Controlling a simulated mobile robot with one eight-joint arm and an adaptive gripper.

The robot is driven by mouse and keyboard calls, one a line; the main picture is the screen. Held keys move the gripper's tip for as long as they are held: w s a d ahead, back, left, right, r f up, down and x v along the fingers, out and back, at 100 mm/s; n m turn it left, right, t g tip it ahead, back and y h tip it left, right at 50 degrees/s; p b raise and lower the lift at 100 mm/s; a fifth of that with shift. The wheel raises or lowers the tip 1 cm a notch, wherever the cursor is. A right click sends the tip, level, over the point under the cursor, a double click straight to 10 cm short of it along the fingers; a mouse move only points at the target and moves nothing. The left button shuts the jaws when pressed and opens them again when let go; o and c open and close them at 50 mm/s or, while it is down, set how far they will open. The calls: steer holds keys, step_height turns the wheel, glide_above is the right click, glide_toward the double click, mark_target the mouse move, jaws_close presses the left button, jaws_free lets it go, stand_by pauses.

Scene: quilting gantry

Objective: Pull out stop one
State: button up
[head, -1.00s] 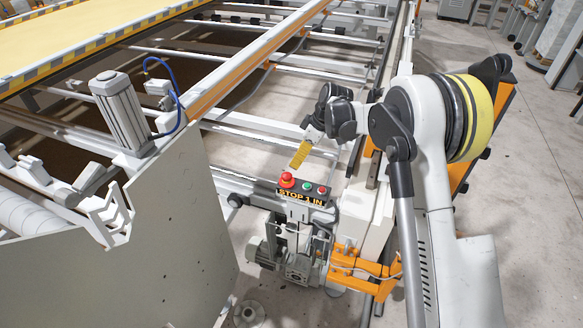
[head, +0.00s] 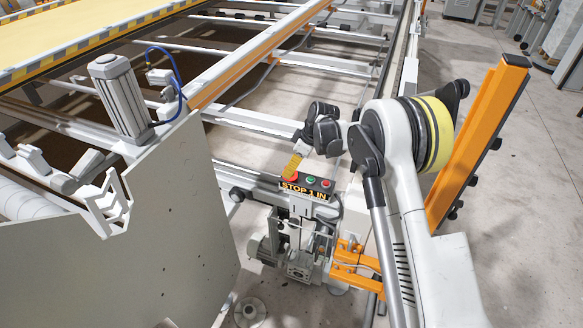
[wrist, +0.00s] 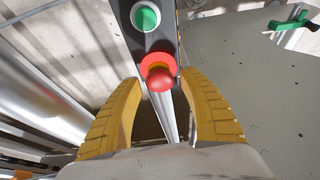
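Stop one is a red mushroom button (wrist: 160,79) with a red collar on a dark control box (head: 319,188). The box's front label reads "STOP 1 IN". In the head view my gripper (head: 292,168) is at the left end of the box, with its yellow fingers in front of the button and hiding most of it. In the wrist view the gripper (wrist: 159,84) is open, with one yellow finger on each side of the red button. Gaps show between the fingers and the button head.
A green button (head: 311,179) and a smaller red button (head: 325,183) sit right of stop one on the box. A grey panel (head: 150,230) stands to the left. White and orange gantry rails (head: 250,60) run behind. An orange bracket (head: 352,268) is below right.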

jaws_close()
steer(key=shift+r, duration=0.15)
steer(key=shift+r+p, duration=0.5)
steer(key=shift+r, duration=0.35)
steer(key=shift+o, duration=1.4)
jaws_free()
steer(key=shift+f, duration=0.1)
steer(key=v, duration=1.2)
